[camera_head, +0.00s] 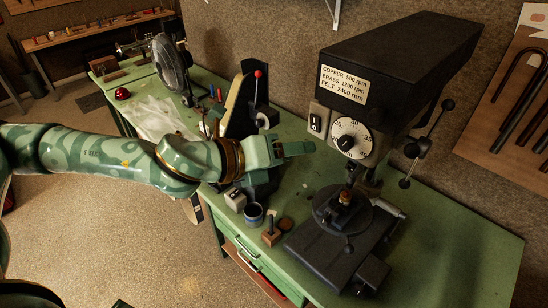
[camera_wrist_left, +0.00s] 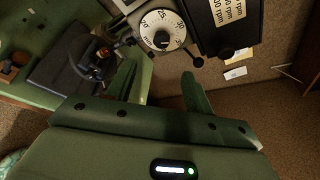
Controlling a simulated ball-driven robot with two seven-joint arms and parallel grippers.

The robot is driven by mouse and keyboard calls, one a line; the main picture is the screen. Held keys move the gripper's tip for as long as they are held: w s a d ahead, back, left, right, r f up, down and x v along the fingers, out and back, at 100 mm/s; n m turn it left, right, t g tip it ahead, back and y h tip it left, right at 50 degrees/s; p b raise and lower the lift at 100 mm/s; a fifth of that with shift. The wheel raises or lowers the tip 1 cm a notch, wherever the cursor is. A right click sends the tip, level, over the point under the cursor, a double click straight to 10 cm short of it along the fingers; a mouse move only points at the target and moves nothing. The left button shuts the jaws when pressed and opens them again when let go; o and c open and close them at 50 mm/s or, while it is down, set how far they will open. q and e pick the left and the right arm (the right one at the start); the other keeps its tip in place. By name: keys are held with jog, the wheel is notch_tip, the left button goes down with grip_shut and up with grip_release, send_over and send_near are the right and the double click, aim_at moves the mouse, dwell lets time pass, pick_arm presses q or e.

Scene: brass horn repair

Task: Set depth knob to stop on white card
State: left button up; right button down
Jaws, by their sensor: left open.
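The depth knob is a round white numbered dial (camera_head: 350,138) with a black centre, on the drill press front; it also shows at the top of the left wrist view (camera_wrist_left: 162,29). Its exact setting is too small to read. My left gripper (camera_head: 300,148) is open and empty, left of the dial and apart from it; in the left wrist view its two fingers (camera_wrist_left: 160,90) are spread below the dial. A pale label (camera_head: 343,84) on the press head lists rpm values.
The drill press head (camera_head: 400,60) overhangs its round table (camera_head: 325,213). A ball-ended lever (camera_head: 425,145) sticks out at its right. A red-knobbed lever machine (camera_head: 240,105) stands behind my left wrist. A dark cup (camera_head: 254,214) and a wooden block (camera_head: 271,236) sit on the green bench (camera_head: 470,245).

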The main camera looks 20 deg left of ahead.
pick_arm(q)
jog(key=p+v, duration=0.1)
jog(key=v, duration=0.2)
jog(key=shift+s+a+r+p, duration=0.1)
jog(key=shift+s+r+p, duration=0.05)
jog(key=shift+s+p, duration=0.15)
jog(key=shift+w, duration=0.1)
